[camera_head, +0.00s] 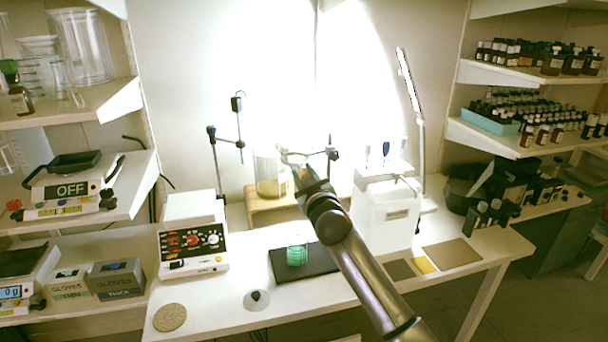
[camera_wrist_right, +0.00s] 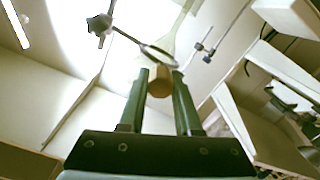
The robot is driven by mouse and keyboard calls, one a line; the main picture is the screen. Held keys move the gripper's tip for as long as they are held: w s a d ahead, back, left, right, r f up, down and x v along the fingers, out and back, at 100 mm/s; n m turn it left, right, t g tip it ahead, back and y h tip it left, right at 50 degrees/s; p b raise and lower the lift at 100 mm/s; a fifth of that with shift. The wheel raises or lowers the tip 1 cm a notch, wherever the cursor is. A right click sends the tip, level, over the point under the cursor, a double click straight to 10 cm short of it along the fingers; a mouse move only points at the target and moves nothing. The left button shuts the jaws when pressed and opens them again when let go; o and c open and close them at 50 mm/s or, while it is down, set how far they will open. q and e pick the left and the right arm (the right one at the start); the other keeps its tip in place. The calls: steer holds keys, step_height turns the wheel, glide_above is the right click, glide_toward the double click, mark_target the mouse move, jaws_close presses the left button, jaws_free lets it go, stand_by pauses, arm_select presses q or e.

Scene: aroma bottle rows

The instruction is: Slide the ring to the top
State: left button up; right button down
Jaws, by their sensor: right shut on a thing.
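A thin metal ring (camera_wrist_right: 160,52) shows in the right wrist view, on an arm from a dark clamp (camera_wrist_right: 100,25). In the head view the clamp (camera_head: 332,153) is just right of my right gripper (camera_head: 300,168), and the ring is hard to make out against the glare. In the wrist view my right gripper (camera_wrist_right: 161,88) is shut on a tan, blunt-ended piece (camera_wrist_right: 160,82), close to the ring. I cannot tell how this piece joins the ring or clamp. My left gripper is not in view.
A glass vessel with amber content (camera_head: 268,185) stands on a wooden stand (camera_head: 262,205) behind my right gripper. A second rod stand (camera_head: 216,165) is to the left. A white container (camera_head: 388,222) stands to the right. A green-capped item (camera_head: 297,255) is on a black mat (camera_head: 318,262).

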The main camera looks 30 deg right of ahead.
steer(key=shift+d+r, duration=0.1)
steer(key=shift+r, duration=0.45)
steer(key=c, duration=0.9)
jaws_free()
steer(key=o, duration=0.3)
steer(key=shift+f, duration=0.3)
steer(key=shift+s+a+f, duration=0.1)
steer(key=shift+s+a, duration=0.1)
steer(key=shift+s, duration=0.25)
steer(key=b+v, duration=0.1)
steer(key=v, duration=1)
steer(key=shift+s, duration=0.35)
